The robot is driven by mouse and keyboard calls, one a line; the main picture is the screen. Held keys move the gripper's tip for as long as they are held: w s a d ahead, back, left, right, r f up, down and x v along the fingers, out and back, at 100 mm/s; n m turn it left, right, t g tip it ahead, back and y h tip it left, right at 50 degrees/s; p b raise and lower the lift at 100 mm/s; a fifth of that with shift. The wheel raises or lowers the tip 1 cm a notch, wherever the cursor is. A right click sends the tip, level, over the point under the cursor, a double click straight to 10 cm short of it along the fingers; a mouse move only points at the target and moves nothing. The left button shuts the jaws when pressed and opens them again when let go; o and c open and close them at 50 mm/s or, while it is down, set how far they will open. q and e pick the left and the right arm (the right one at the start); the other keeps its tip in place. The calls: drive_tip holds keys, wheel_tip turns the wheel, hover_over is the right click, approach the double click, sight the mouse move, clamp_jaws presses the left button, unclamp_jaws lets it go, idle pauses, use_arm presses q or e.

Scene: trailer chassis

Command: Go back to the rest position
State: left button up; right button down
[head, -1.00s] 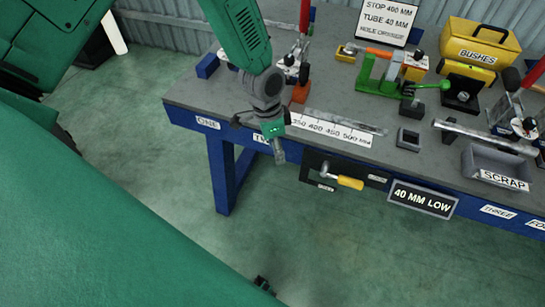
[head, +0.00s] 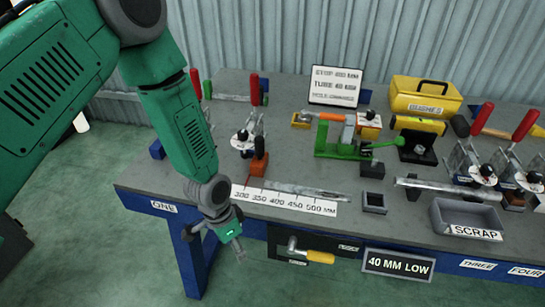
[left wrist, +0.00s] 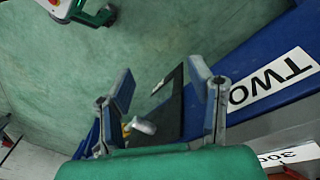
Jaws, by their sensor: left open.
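My left gripper (head: 226,239) hangs at the front edge of the workbench (head: 262,85), just left of the yellow-handled tool (head: 311,255) on the bench front. In the left wrist view its two fingers (left wrist: 165,100) are spread wide with nothing between them. The blue bench front with the label TWO (left wrist: 272,81) lies to the right of the fingers there. My left arm crosses the left part of the head view. My right gripper is not in these views.
On the bench lie a ruler strip (head: 284,200), a metal tube (head: 449,190), a green fixture (head: 345,140), a yellow bushes box (head: 425,97) and a grey scrap tray (head: 468,217). Several red-handled clamps stand there. Open green floor lies left of the bench.

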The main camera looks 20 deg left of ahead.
use_arm(q)
drive_tip(key=shift+d, duration=0.1)
drive_tip(key=s+a+f+n+y+b, duration=0.1)
drive_tip(key=s+a+f+n+b, duration=0.1)
drive_tip(key=s, duration=0.7)
drive_tip(key=s+a+f+n+y+b, duration=0.1)
drive_tip(key=s+f+n, duration=0.3)
drive_tip(key=s, duration=0.5)
drive_tip(key=shift+s+a+t+b, duration=0.2)
drive_tip(key=shift+a+t+b, duration=0.1)
drive_tip(key=shift+a+b, duration=0.25)
drive_tip(key=shift+w, duration=0.15)
